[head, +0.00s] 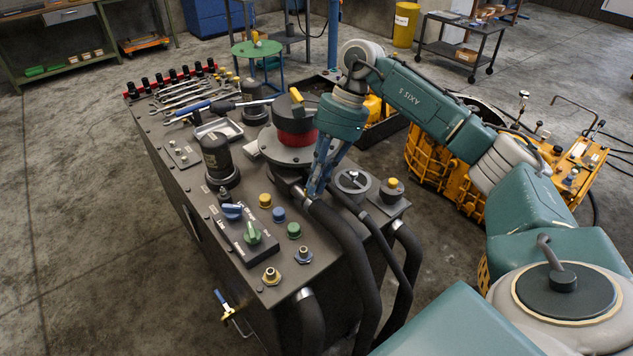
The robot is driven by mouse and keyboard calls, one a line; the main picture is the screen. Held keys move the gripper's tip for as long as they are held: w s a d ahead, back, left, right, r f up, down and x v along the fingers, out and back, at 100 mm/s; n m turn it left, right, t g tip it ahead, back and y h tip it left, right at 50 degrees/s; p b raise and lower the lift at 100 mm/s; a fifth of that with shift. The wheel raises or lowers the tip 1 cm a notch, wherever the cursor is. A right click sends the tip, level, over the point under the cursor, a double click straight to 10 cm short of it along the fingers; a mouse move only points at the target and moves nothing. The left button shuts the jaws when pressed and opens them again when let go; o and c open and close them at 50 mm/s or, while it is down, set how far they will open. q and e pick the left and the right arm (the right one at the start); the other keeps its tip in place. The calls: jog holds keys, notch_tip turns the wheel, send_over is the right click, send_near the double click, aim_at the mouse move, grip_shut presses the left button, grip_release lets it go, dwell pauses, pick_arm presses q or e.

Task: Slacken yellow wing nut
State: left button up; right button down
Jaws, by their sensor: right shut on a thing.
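My right gripper (314,190) reaches down from the right over the dark workbench (178,205). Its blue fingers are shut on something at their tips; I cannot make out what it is. A small yellow winged piece (296,95) sits on top of a dark disc above a red band (294,138). It stands apart from the fingertips, up and to the left of them. A yellow knob (392,182) is on a dark post to the right of the fingers. A yellow cap (265,200) is to their left. My left gripper is not in view.
Thick black hoses (348,265) run down the bench's near side. Blue and green knobs (251,232) stand at the near left. Wrenches (185,92) lie at the far end. Orange machinery (440,170) stands behind my right arm. The floor at left is clear.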

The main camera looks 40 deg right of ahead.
jog(key=shift+w+r+n, duration=0.1)
jog(key=shift+n, duration=0.4)
jog(key=c, duration=1.8)
grip_release()
jog(key=shift+d+r, duration=0.15)
jog(key=shift+r, duration=0.05)
jog(key=v, duration=1.1)
jog(key=shift+w+r, duration=0.15)
jog(key=shift+r, duration=0.1)
